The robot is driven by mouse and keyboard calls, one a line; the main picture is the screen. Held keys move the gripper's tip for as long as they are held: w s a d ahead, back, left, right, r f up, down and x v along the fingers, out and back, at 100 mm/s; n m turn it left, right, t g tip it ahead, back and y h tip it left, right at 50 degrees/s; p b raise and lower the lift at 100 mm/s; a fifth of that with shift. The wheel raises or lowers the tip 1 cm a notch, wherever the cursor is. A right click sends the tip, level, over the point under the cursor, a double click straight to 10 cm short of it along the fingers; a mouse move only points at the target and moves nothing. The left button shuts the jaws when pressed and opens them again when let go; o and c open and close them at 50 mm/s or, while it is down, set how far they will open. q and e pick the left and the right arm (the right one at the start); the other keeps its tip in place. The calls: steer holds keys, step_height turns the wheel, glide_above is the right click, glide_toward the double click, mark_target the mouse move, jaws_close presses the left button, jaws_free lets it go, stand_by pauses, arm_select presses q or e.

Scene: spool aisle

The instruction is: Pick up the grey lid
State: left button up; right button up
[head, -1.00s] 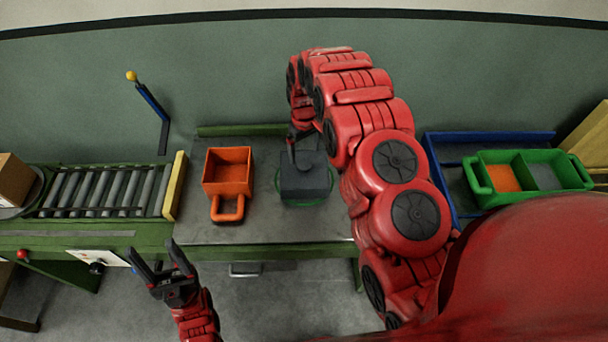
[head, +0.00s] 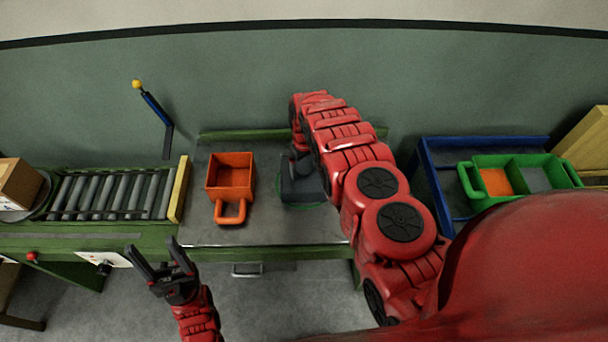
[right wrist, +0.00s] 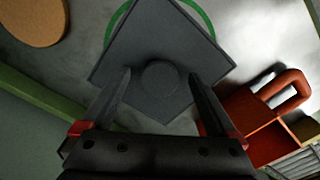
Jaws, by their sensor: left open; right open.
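The grey lid (head: 302,190) lies on the metal table inside a green ring marking, partly hidden by my right arm in the head view. In the right wrist view the lid (right wrist: 150,50) is a dark square plate with a round knob (right wrist: 160,78) in its middle. My right gripper (right wrist: 158,78) is open, with one finger on each side of the knob and a gap to it on both sides. In the head view its fingers are mostly hidden by the arm. My left gripper (head: 158,262) is open and empty in front of the table.
An orange bin with a handle (head: 231,178) stands left of the lid. A roller conveyor (head: 105,194) with a yellow end bar is further left. A green two-part tray (head: 515,175) sits in a blue-edged area at right. A round tan disc (right wrist: 34,18) shows in the right wrist view.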

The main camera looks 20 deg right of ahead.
jaws_close()
stand_by(0.3)
steer(key=shift+r, duration=0.1)
